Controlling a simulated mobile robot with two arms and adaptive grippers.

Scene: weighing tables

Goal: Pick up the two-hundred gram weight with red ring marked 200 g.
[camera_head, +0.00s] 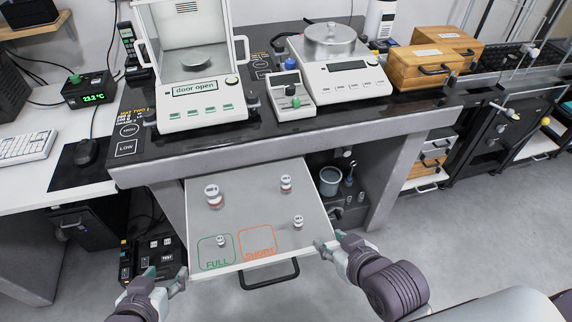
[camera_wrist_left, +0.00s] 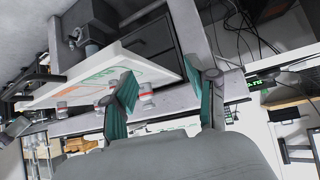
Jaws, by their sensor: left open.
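Several small white-topped weights stand apart on the grey pull-out shelf (camera_head: 250,205). A larger weight with a red ring (camera_head: 212,194) is at its back left and another red-ringed weight (camera_head: 286,184) at its back right. Smaller weights stand at the right (camera_head: 298,222) and at the front (camera_head: 221,241). I cannot read which is marked 200 g. My left gripper (camera_head: 166,275) is open and empty at the shelf's front left corner; its teal fingers (camera_wrist_left: 168,108) are spread in the left wrist view. My right gripper (camera_head: 329,243) appears open and empty at the shelf's front right corner.
The shelf has a green FULL square (camera_head: 215,252) and an orange SHORT square (camera_head: 258,243). On the dark bench stand a balance reading "door open" (camera_head: 196,117) and a second balance (camera_head: 340,78). A drawer handle (camera_head: 270,275) juts out in front.

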